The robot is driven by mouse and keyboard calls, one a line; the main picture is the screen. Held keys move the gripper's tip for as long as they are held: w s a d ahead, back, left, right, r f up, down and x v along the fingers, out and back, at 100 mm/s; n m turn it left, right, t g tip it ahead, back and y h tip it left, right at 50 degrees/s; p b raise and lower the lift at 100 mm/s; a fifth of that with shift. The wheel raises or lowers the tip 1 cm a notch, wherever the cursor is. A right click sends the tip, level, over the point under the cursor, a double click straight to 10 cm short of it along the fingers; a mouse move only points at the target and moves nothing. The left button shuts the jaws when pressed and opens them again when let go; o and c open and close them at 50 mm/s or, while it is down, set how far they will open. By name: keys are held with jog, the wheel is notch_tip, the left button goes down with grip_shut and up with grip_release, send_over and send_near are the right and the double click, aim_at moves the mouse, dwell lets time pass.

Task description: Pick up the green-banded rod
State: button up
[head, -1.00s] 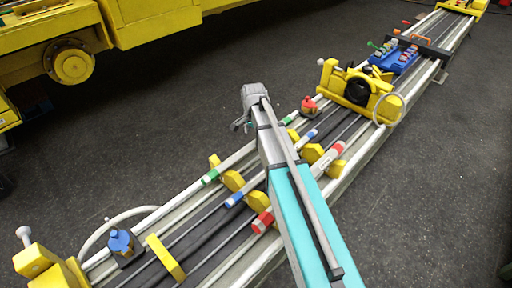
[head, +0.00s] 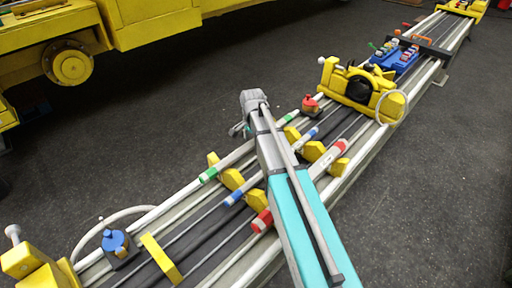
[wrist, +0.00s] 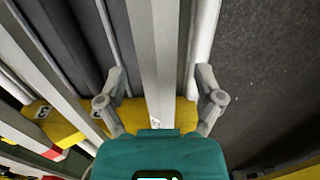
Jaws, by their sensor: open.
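The green-banded rod (head: 232,158) lies on yellow supports along the far-left side of the long rail bed in the head view. One green band shows near each end, and my arm hides part of its middle. My gripper (head: 240,129) is above and beside this rod. In the wrist view my gripper (wrist: 160,75) has its fingers spread, with a pale bar (wrist: 155,45) running between them. No green band shows on this bar, so I cannot tell whether it is the rod. Nothing is seen held.
A blue-banded rod (head: 247,187) and a red-banded rod (head: 325,160) lie parallel beside it. A red-topped object (head: 310,104), a blue-topped object (head: 115,241) and a yellow carriage (head: 350,90) with a black wheel stand along the bed. Yellow machinery (head: 150,20) is behind; dark floor between is clear.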

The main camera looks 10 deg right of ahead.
jog(key=shift+f+b, duration=0.3)
jog(key=shift+f, duration=0.25)
grip_shut()
dwell(0.5)
